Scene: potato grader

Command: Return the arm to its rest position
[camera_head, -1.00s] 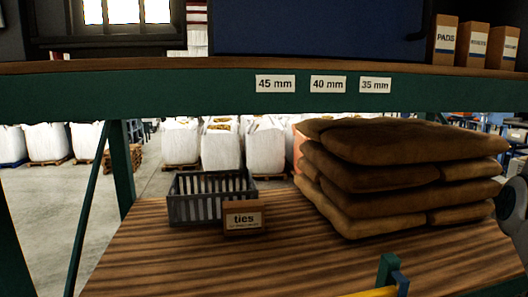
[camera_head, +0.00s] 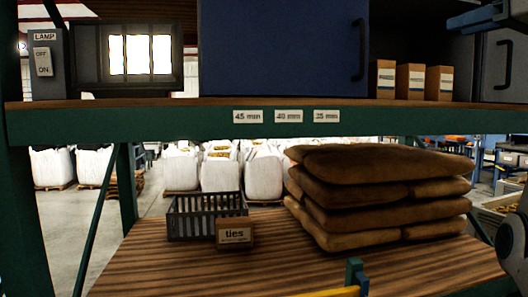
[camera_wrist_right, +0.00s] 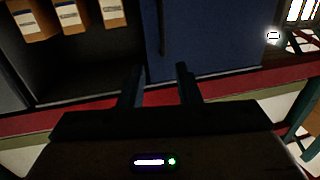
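My right gripper (camera_head: 475,20) is at the top right of the head view, in front of the open dark cabinet, with nothing held. In the right wrist view its two fingers (camera_wrist_right: 159,85) stand apart with an empty gap. Beyond them is the blue door (camera_wrist_right: 215,35) with its dark handle. A dark, rounded arm part of mine shows at the right edge of the head view.
The blue door (camera_head: 275,50) and cardboard boxes (camera_head: 410,80) are on the upper shelf. A lamp switch (camera_head: 43,62) is at left. Below are a grey crate (camera_head: 205,225), a ties box (camera_head: 235,233) and stacked brown sacks (camera_head: 375,195).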

